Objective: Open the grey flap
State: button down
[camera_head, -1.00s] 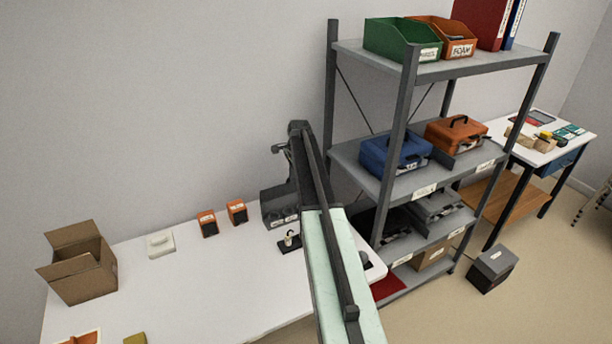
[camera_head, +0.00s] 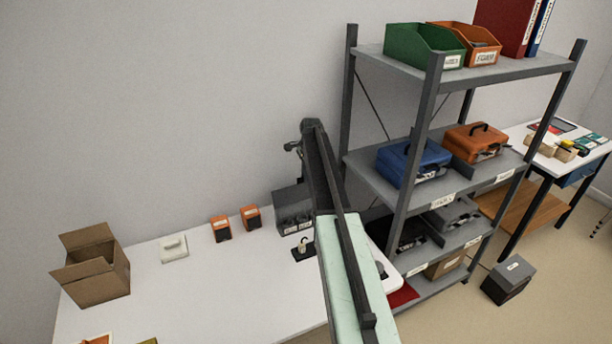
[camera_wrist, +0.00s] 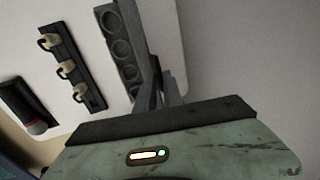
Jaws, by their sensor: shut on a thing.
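A grey holder (camera_head: 292,215) stands at the back of the white table, by the wall. In the wrist view its row of round holes (camera_wrist: 122,52) shows at the upper middle. A grey flap (camera_wrist: 150,62) shows as a narrow strip, seen nearly edge-on, beside the holes and running down to the fingers. My gripper (camera_wrist: 162,88) is shut on it. In the head view my gripper (camera_head: 293,148) is small and dark above the holder, and its hold is too small to make out there.
A black hook strip (camera_wrist: 72,68) lies near the holder. Two orange boxes (camera_head: 235,223), a white switch block (camera_head: 174,248) and an open carton (camera_head: 92,268) stand left. A metal shelf rack (camera_head: 425,120) rises close to my arm's right.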

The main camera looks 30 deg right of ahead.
jog(key=shift+w+a, duration=0.3)
jog(key=shift+a, duration=0.25)
jog(key=c, duration=1.6)
grip_release()
jog(key=shift+w+a, duration=0.15)
jog(key=shift+d, duration=0.25)
jog(key=shift+s+r, duration=0.2)
jog(key=p+v, duration=0.7)
jog(key=shift+r+p, duration=0.2)
jog(key=shift+p, duration=0.1)
